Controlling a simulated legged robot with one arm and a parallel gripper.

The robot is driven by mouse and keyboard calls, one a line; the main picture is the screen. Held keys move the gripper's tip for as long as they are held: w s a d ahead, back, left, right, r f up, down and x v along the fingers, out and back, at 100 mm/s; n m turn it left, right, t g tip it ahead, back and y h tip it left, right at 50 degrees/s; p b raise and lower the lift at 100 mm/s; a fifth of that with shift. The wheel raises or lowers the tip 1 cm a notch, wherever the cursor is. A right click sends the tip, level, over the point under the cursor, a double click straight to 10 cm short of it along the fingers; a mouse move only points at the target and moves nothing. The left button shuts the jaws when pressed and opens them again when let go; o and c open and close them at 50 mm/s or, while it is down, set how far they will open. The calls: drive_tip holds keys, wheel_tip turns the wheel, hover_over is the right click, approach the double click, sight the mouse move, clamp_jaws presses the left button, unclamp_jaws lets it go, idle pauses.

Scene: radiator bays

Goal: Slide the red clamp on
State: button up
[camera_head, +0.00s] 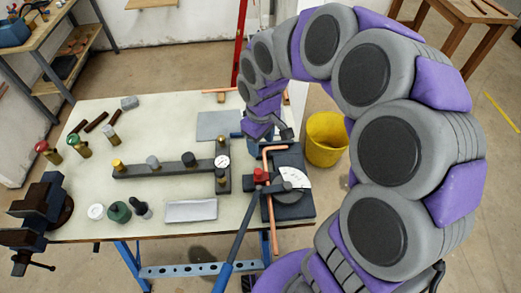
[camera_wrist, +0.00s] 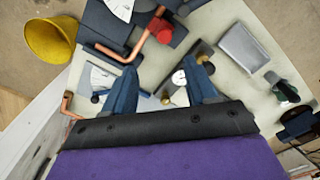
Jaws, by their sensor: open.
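A small red block (camera_head: 260,175), which looks like the red clamp, sits on the dark pipe bender (camera_head: 293,210) beside the bent copper pipe (camera_head: 266,153). The red block also shows in the wrist view (camera_wrist: 163,33), close to the copper pipe (camera_wrist: 130,45); I cannot tell if they touch. My gripper (camera_wrist: 162,80) has its two blue fingers spread, with nothing held between them. The red block lies beyond the fingertips. In the head view my gripper (camera_head: 270,132) hangs over the table's right side, behind the bender, and its fingers are partly hidden.
A dark manifold (camera_head: 150,170) with a gauge (camera_head: 222,161) stands mid-table. A blue-handled lever (camera_head: 240,235) sticks out over the table's front edge. A yellow bucket (camera_head: 326,138) stands right of the table. A vise (camera_head: 45,205) sits at the left.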

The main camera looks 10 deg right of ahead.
wheel_tip(320, 180, up, 3)
drive_tip(key=shift+a+r, duration=0.1)
idle(0.6)
drive_tip(key=s+d+r+m+g, duration=0.1)
drive_tip(key=s+d+m, duration=0.2)
drive_tip(key=s, duration=1)
drive_tip(key=s+d+r+m, duration=0.2)
drive_tip(key=s+m, duration=0.3)
drive_tip(key=s, duration=0.8)
drive_tip(key=shift+s+d+g, duration=0.4)
drive_tip(key=shift+d, duration=0.3)
